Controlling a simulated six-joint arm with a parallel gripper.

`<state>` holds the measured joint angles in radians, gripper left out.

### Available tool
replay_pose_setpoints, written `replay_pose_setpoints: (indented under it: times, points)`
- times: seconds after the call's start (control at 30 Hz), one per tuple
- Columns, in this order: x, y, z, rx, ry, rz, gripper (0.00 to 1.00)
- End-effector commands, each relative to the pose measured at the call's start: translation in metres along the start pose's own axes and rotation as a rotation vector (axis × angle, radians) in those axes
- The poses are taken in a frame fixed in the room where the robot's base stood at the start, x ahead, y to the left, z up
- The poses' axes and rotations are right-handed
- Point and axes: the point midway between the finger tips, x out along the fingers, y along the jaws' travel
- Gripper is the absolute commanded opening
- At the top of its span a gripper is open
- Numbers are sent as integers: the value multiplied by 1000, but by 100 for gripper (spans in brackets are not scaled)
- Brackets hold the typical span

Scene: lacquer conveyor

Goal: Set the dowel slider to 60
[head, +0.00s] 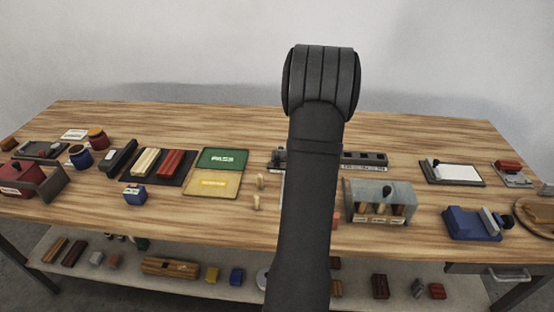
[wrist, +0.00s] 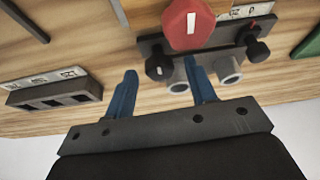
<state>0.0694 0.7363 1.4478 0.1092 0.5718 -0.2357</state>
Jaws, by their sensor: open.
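A grey box (head: 380,203) with wooden dowels in its open front and a black knob (head: 387,190) on top stands right of my arm in the head view. It may be the dowel slider; its scale and setting are too small to read. My gripper (wrist: 160,67) is open and empty in the wrist view, its two blue fingers apart. A black knob (wrist: 158,67) on a dark plate shows between and beyond the fingertips; I cannot tell whether they touch it. My arm hides the gripper in the head view.
In the wrist view, a red knob with a white mark (wrist: 190,22), grey tubes (wrist: 228,70) and a slotted rail (wrist: 52,95) are close by. In the head view, a green and yellow board (head: 213,183) and small pegs (head: 258,190) lie left of my arm.

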Motion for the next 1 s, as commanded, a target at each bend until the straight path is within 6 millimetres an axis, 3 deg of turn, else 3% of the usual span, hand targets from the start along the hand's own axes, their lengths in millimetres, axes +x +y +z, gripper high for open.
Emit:
replay_pose_setpoints:
  times: [0.43, 0.5, 0.57, 0.73, 1.0]
  points:
    - [0, 0, 0, 0, 0, 0, 51]
    - [-1, 0, -1, 0, 2, 0, 41]
    - [-6, -2, -5, 0, 12, 0, 41]
    - [-48, -23, -24, -17, 50, -9, 41]
    - [-143, -83, -16, -100, 18, -44, 41]
